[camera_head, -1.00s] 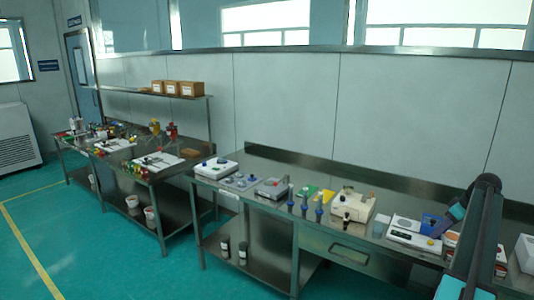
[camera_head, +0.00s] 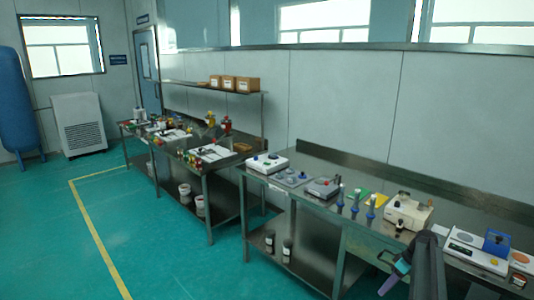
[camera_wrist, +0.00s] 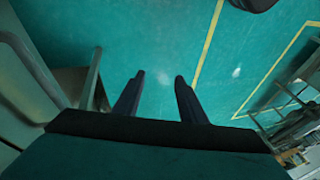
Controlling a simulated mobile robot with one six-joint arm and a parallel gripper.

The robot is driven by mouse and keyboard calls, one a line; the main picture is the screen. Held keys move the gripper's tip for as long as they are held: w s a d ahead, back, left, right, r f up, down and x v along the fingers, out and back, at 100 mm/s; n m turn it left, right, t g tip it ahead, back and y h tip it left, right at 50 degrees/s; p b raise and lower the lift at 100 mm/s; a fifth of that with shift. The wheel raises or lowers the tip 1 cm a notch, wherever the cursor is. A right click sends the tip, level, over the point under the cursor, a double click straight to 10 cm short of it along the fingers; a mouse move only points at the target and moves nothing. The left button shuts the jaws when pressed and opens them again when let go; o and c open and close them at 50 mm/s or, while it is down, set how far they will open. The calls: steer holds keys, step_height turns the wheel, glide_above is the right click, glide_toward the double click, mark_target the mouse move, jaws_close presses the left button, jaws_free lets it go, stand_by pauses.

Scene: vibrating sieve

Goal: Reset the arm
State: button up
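Nothing is held. In the head view my dark arm stands at the lower right, in front of the near bench. The gripper end (camera_head: 385,283) is low there, beside the bench's front edge, and its fingers are not clear in that view.
The near steel bench (camera_head: 325,205) bears a beige device (camera_head: 408,213), a white scale (camera_head: 478,252), a blue box (camera_head: 497,242) and blue-handled tools. Another bench (camera_head: 222,168) stands further left. The green floor (camera_head: 45,230) at left is clear, with yellow lines.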

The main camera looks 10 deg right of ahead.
steer(key=s+a+f+n+g+b, duration=0.15)
steer(key=s+a+f, duration=0.25)
steer(key=a+f, duration=0.55)
steer(key=s+a+f+g, duration=0.2)
steer(key=s+a+f, duration=0.3)
steer(key=a, duration=0.7)
steer(key=s+a+f+g+b, duration=0.1)
steer(key=s+a+f+g, duration=0.15)
steer(key=a+f, duration=0.75)
steer(key=s+a+f+m+h, duration=0.1)
steer(key=s+a+f+m, duration=0.1)
steer(key=s, duration=0.7)
steer(key=s+a+f+m+h, duration=0.1)
steer(key=s+a+f+m, duration=0.1)
steer(key=s, duration=0.7)
steer(key=s+a+f+m+g+h+b, duration=0.1)
steer(key=s+a+f+m+h, duration=0.1)
steer(key=s+a, duration=0.4)
steer(key=shift+s+m, duration=0.65)
steer(key=shift+s, duration=0.85)
